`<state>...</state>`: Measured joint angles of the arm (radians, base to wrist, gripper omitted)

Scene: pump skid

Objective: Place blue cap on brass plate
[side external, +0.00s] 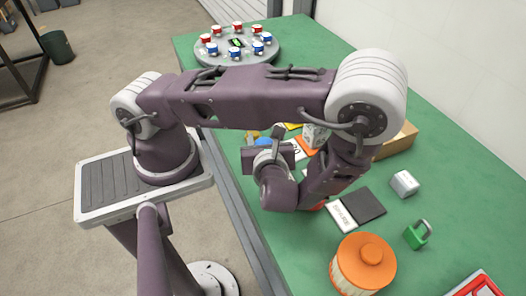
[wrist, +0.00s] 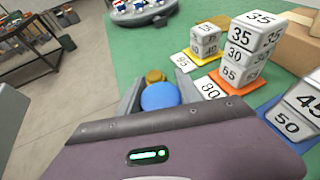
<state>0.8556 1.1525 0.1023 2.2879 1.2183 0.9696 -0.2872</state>
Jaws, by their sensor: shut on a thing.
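The blue cap (wrist: 160,97) is between the two grey fingers of my gripper (wrist: 158,90) in the wrist view. My gripper is shut on it. A round brass-coloured thing (wrist: 155,76), perhaps the brass plate, shows just beyond the cap. Most of it is hidden behind the cap, so I cannot tell whether they touch. In the side view the brass-coloured thing (side external: 252,136) and a bit of the blue cap (side external: 264,142) show beside my wrist, near the table's left edge. My fingers are mostly hidden there.
Stacked white number blocks (wrist: 245,50) stand on coloured cards to the right, near a cardboard box (wrist: 300,38). A round grey stand (side external: 237,55) with red and blue pieces is at the back. An orange canister (side external: 363,265) and green padlock (side external: 417,236) are in front.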

